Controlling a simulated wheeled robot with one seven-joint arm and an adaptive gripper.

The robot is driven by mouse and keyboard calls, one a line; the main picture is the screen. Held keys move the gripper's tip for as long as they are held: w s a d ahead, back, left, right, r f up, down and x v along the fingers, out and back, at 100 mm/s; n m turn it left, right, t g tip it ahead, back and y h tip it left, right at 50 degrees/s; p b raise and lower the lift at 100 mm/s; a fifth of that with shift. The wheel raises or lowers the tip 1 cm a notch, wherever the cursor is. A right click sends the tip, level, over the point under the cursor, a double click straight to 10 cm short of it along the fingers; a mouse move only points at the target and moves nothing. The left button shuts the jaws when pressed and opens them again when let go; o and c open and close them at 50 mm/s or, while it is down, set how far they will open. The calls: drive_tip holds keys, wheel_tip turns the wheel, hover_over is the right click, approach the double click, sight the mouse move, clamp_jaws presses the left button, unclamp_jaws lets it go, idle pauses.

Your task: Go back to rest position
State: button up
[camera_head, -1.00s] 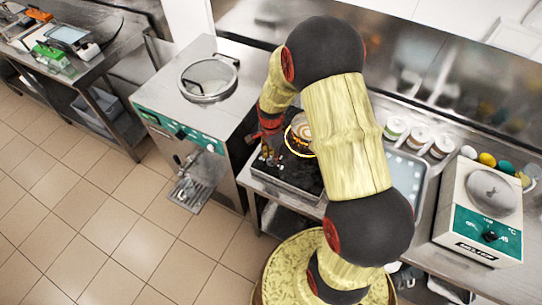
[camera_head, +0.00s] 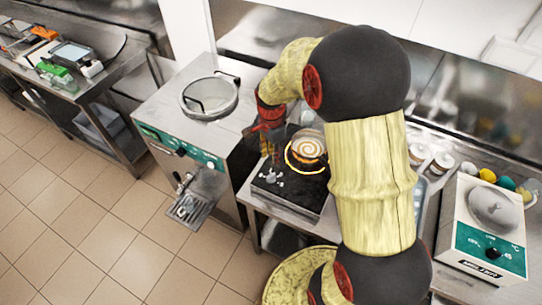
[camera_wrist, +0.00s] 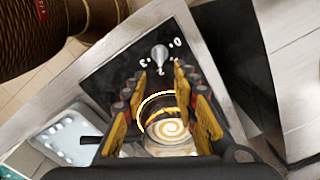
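My gripper (camera_wrist: 165,105) is open, its two yellow-padded fingers apart with nothing seen clasped between them. In the head view my gripper (camera_head: 270,135) hangs near the left side of the black hotplate (camera_head: 300,192), partly hidden by my wrist. A round pan (camera_head: 307,150) with swirled cream-and-brown contents sits on the hotplate, with a glowing orange ring around it. In the wrist view the pan (camera_wrist: 168,130) shows beyond and between the fingers. The exact gap between fingers and pan cannot be told.
A batch freezer (camera_head: 180,120) with a round lid and front spout stands left of the hotplate. A scale-like white machine (camera_head: 487,235) stands at the right, with several cups and coloured round items behind. A side table (camera_head: 65,75) is far left. Tiled floor is open.

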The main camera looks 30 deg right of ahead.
idle(0.4)
drive_tip(key=s+a+r+n+t+b, duration=0.2)
drive_tip(key=s+a+r+n+b, duration=0.1)
drive_tip(key=s+n+b, duration=0.1)
drive_tip(key=s+a+r+n+t+b, duration=0.1)
drive_tip(key=s+a+r+n+b, duration=0.2)
drive_tip(key=s+n, duration=0.4)
drive_tip(key=s+a+r+n+t+b, duration=0.2)
drive_tip(key=s+a+r+n+b, duration=0.2)
drive_tip(key=s, duration=0.4)
drive_tip(key=shift+s+r+n+t+b, duration=0.3)
drive_tip(key=shift+s+r+n+b, duration=0.15)
drive_tip(key=shift+n+b, duration=0.7)
drive_tip(key=shift+w+a, duration=0.1)
